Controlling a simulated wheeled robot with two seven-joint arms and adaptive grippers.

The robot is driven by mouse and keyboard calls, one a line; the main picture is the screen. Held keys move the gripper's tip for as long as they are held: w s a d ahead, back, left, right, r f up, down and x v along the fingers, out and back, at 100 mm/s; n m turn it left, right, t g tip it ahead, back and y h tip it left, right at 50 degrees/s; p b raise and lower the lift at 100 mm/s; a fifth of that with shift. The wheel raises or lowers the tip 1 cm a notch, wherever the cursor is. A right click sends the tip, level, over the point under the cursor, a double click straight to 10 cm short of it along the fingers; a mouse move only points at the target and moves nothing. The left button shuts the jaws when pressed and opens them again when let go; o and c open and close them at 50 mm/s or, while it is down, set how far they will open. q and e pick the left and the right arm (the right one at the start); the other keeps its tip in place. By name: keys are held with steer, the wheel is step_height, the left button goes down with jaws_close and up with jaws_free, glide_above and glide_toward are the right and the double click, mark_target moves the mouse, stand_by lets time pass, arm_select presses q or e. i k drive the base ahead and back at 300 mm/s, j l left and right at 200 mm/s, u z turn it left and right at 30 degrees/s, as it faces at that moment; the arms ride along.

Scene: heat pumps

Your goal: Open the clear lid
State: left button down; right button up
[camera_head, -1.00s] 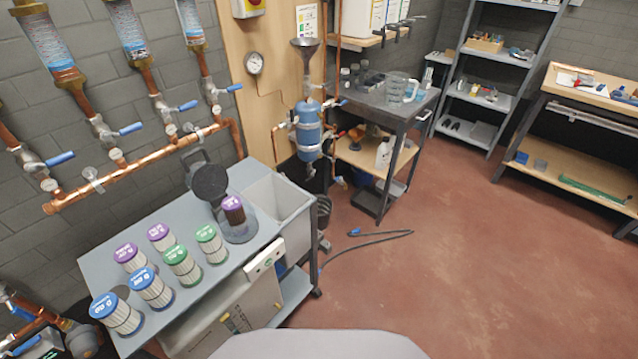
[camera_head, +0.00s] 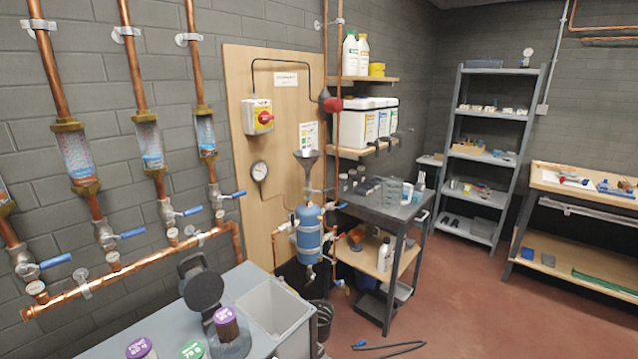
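I cannot make out a clear lid for certain. On the grey bench, a dark round disc (camera_head: 204,290) stands tilted up behind a clear grey bowl-like housing (camera_head: 232,347). A purple-topped cartridge (camera_head: 226,322) stands in that housing. Neither of my grippers is in view.
The grey bench (camera_head: 172,325) and its sink (camera_head: 272,310) fill the lower left. A blue tank (camera_head: 309,235) with a funnel stands by the panel. A dark cart (camera_head: 375,207) stands right of it. Red floor (camera_head: 460,310) is open at right; a hose (camera_head: 390,348) lies there.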

mark_target(203, 293)
steer(key=k+j+z, duration=0.4)
steer(key=k, duration=0.35)
steer(key=k+j+z, duration=0.2)
steer(key=k, duration=0.15)
